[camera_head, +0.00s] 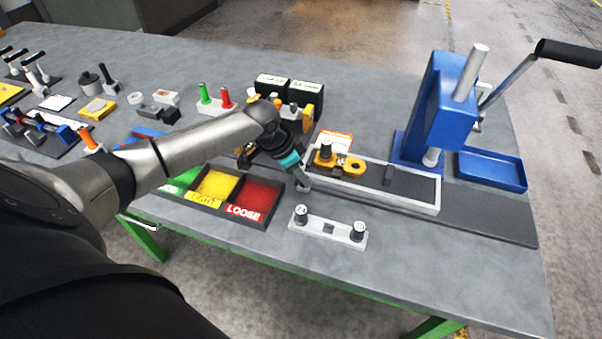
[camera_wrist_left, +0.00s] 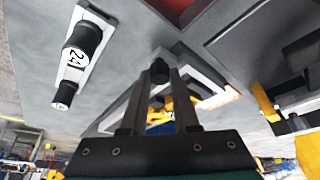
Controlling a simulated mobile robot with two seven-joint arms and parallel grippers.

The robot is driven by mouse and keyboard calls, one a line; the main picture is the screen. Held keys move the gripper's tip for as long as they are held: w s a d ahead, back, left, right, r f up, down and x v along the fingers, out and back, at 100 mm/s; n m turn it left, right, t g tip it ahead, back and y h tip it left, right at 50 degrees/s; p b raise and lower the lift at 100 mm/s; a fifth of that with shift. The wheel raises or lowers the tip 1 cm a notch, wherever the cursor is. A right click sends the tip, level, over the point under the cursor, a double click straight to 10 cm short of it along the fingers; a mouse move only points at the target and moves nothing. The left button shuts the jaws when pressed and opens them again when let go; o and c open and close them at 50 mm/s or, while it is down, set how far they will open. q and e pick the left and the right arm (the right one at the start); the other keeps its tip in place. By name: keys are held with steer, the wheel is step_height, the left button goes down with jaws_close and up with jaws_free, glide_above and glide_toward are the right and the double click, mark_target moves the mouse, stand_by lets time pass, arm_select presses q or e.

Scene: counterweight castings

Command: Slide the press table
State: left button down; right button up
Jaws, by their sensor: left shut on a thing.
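The press table (camera_head: 408,201) is a long, light-framed sliding tray with a dark inside, lying on a dark rail (camera_head: 490,216) in front of the blue arbor press (camera_head: 446,105). A yellow casting (camera_head: 352,167) with a dark cylinder lies in its left part. My left gripper (camera_head: 304,184) is at the table's left end, pointing down. In the left wrist view the fingers (camera_wrist_left: 161,78) are shut on a dark knob (camera_wrist_left: 160,68) at this end of the table. The exact contact is partly hidden by the fingers. My right gripper is not in view.
A sorting tray with yellow and red bins (camera_head: 262,191) stands left of the gripper. A light gauge block with two dark knobs (camera_head: 329,229) lies in front. A blue tray (camera_head: 491,168) is right of the press. The rail's right part is clear.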

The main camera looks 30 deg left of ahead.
arm_select(q)
steer(key=w+d+p, duration=0.1)
steer(key=d, duration=0.3)
steer(key=w+d+p, duration=0.1)
steer(key=d, duration=0.3)
steer(key=d+p, duration=0.1)
steer(key=d, duration=0.3)
steer(key=shift+w+r+p, duration=0.15)
steer(key=shift+w+p, duration=0.25)
steer(key=d, duration=0.3)
steer(key=w+d, duration=0.1)
steer(key=d, duration=0.2)
steer(key=w+d, duration=0.1)
steer(key=d, duration=0.3)
steer(key=shift+w, duration=0.25)
steer(key=shift+w+d, duration=0.15)
steer(key=shift+d, duration=0.7)
steer(key=shift+d, duration=0.1)
steer(key=c, duration=0.7)
jaws_free()
steer(key=shift+o, duration=0.2)
